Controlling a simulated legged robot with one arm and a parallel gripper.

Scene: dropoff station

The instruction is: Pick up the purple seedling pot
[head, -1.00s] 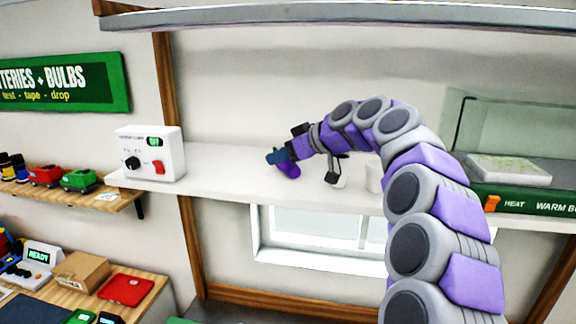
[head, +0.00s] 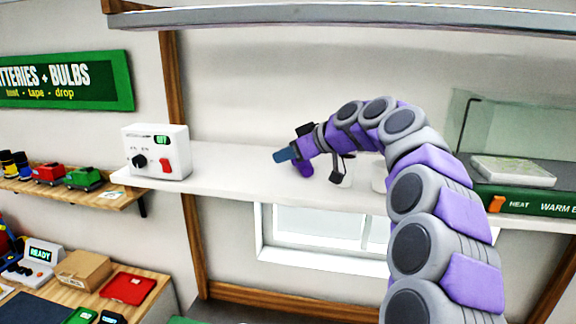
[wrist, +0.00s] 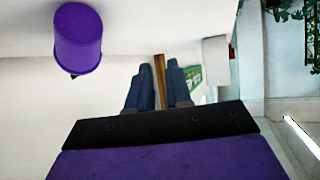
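The purple seedling pot (wrist: 78,38) shows whole at the upper left of the wrist view, against the white shelf, with a bit of green at its lower edge. In the head view a small part of the purple pot (head: 303,169) shows just below my gripper, which hides the rest. My gripper (head: 279,156) reaches left over the white shelf (head: 230,172). In the wrist view my gripper (wrist: 158,66) has its two blue-grey fingers apart with nothing between them. The pot is off to the left of the fingers there, not between them.
A white control box (head: 156,152) stands on the shelf to the left. A small white container (head: 379,178) is on the shelf, partly behind my arm. A glass-sided warm bench (head: 530,202) is at the right. Shelf between box and gripper is clear.

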